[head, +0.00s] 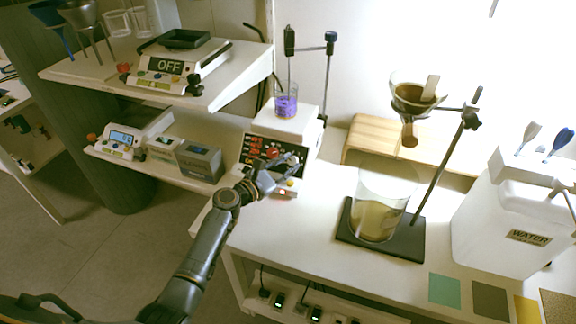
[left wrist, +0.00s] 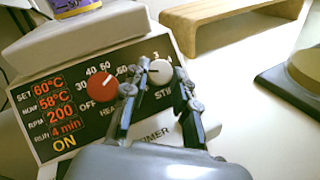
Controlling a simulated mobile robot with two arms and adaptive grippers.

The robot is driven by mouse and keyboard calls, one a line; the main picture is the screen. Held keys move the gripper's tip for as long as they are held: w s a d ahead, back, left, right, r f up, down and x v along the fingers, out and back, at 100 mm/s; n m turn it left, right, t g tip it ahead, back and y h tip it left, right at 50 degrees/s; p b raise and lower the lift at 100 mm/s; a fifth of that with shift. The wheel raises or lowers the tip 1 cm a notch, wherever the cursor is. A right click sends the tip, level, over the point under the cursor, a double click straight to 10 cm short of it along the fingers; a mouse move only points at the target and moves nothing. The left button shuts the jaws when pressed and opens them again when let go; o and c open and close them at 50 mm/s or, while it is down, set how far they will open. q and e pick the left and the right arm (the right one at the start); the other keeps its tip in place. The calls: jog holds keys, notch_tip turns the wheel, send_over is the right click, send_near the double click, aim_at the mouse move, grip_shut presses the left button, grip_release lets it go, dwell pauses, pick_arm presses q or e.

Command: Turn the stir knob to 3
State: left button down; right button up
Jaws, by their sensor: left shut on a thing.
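The hot-plate stirrer (head: 299,121) stands on the bench, and its sloping front panel fills the left half of the left wrist view. The white stir knob (left wrist: 160,73) is at the right of that panel, with the red heat knob (left wrist: 102,86) to its left. My left gripper (left wrist: 161,70) is shut on the stir knob, one finger on either side of it. It also shows in the head view (head: 282,169), at the panel. Part of the STIR label and dial is hidden by the fingers. The display reads SET 60°C, NOW 58°C, RPM 200, RUN 4 min, ON.
A beaker with purple contents (head: 286,104) sits on the stirrer. A large glass beaker (head: 382,205) stands on a dark stand base to the right, with a funnel (head: 412,98) above. A wooden riser (head: 372,136) is behind. A scale reading OFF (head: 172,69) is on the left shelf.

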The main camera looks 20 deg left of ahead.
pick_arm(q)
jog(key=m+g, duration=0.1)
jog(key=m, duration=0.1)
jog(key=m+g+h, duration=0.2)
jog(key=m, duration=0.1)
jog(key=shift+w+a+r+m, duration=0.15)
jog(key=shift+a+m, duration=0.1)
jog(key=shift+m, duration=0.05)
jog(key=m+g, duration=0.3)
jog(key=m, duration=0.1)
jog(key=shift+w+a+r, duration=0.1)
jog(key=shift+w+r, duration=0.05)
jog(key=shift+r, duration=0.1)
jog(key=m+g, duration=0.2)
jog(key=m+g+p, duration=0.1)
jog(key=m, duration=0.1)
jog(key=shift+w+r, duration=0.2)
jog(key=shift+r, duration=0.05)
jog(key=shift+w+r+m+g+y+p, duration=0.1)
jog(key=shift+m+g+y+p, duration=0.65)
jog(key=shift+m, duration=1.05)
jog(key=shift+g, duration=0.35)
jog(key=c, duration=1.1)
grip_release()
jog(key=shift+d, duration=0.2)
jog(key=shift+o, duration=0.2)
jog(key=shift+y, duration=0.25)
